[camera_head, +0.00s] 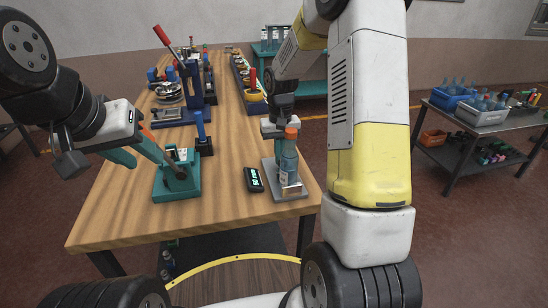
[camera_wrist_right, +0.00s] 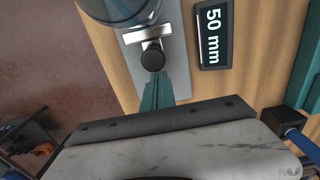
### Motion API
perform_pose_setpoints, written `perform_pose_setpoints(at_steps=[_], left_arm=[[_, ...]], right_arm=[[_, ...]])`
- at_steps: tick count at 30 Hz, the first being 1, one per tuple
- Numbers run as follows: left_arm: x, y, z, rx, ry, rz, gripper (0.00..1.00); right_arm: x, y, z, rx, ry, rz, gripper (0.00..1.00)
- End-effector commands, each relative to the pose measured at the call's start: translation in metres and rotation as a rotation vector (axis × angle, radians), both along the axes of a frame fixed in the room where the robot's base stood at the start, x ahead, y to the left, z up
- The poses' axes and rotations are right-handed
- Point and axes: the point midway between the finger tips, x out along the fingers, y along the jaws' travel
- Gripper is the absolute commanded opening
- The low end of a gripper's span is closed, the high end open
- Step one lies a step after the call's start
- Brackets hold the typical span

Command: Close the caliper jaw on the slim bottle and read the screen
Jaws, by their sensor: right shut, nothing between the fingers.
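The slim bottle (camera_head: 289,160), bluish with an orange cap, stands upright on the grey caliper plate (camera_head: 292,195) at the table's front right. Part of it shows at the top of the right wrist view (camera_wrist_right: 125,8). A silver jaw piece with a black knob (camera_wrist_right: 152,58) sits beside it; I cannot tell whether the jaw touches the bottle. The black screen (camera_head: 253,179) lies left of the plate and reads "50 mm" in the right wrist view (camera_wrist_right: 214,35). My right gripper (camera_wrist_right: 160,78) is shut and empty, tips close to the knob. My left gripper (camera_head: 148,163) is open and empty at the left.
A green stand (camera_head: 176,185) is close to my left fingers. A blue lever press (camera_head: 190,85) with a red handle stands behind it. Trays and small parts fill the table's back. Bare wood (camera_head: 225,190) lies between the green stand and the screen.

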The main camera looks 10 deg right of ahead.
Motion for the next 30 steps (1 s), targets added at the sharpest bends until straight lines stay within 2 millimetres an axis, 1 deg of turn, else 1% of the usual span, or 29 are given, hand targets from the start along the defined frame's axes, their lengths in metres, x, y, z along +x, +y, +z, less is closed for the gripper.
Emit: perform_pose_setpoints(at_steps=[5,21,25,30], left_arm=[[0.0,0.0,0.0,0.0,0.0,0.0,0.36],[0.0,0.0,0.0,0.0,0.0,0.0,0.36],[0.0,0.0,0.0,0.0,0.0,0.0,0.36],[0.0,0.0,0.0,0.0,0.0,0.0,0.36]], right_arm=[[0.001,0.0,0.009,0.0,-0.003,0.0,0.0],[0.001,0.0,0.052,0.0,-0.003,0.001,0.0],[0.001,0.0,0.059,0.0,-0.004,0.001,0.0],[0.001,0.0,0.061,0.0,-0.002,0.001,0.0]])
